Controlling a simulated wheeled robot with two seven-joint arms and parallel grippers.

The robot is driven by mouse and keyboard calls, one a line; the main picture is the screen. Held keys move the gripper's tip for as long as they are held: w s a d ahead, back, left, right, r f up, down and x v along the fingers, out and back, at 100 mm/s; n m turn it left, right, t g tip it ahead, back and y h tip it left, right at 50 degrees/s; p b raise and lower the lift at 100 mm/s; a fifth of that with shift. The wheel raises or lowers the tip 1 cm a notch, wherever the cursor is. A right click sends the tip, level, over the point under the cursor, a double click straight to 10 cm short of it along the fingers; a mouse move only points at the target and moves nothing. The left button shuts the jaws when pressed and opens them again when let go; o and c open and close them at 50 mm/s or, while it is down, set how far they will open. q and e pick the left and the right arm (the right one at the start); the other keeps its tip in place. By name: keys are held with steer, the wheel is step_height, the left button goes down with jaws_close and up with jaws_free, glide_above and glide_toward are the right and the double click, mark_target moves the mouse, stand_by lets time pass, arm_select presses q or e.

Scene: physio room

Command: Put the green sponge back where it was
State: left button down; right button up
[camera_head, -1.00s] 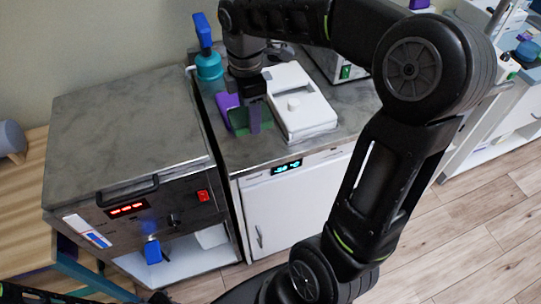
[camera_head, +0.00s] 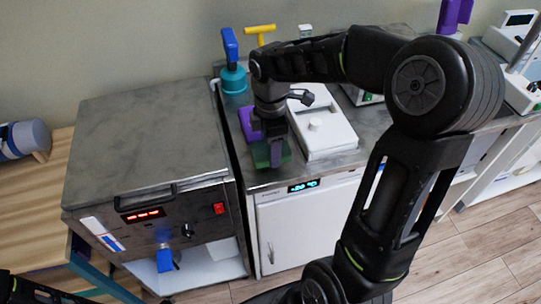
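The green sponge (camera_head: 261,157) is at the left front part of the grey counter (camera_head: 258,178), left of a white lidded box. My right gripper (camera_head: 276,153) reaches down over it from above. One finger shows in front of the sponge, with green on both sides; the other finger is hidden. The gripper appears shut on the sponge. Whether the sponge's underside touches the counter is hard to tell. A purple sponge-like piece (camera_head: 246,121) lies just behind it. Only a dark part of my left arm shows in the bottom left corner; its gripper is not in view.
The white box (camera_head: 325,137) stands close on the right. A teal bottle with a blue top (camera_head: 233,79) and a yellow-handled thing (camera_head: 260,32) are behind. A grey-topped unit with a red display (camera_head: 145,140) stands left, across a narrow gap.

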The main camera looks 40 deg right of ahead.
steer(key=shift+f, duration=0.1)
steer(key=shift+f, duration=1.75)
steer(key=shift+f, duration=0.2)
steer(key=o, duration=1.3)
steer(key=shift+r, duration=0.15)
step_height(320, 180, up, 12)
steer(key=shift+r, duration=0.1)
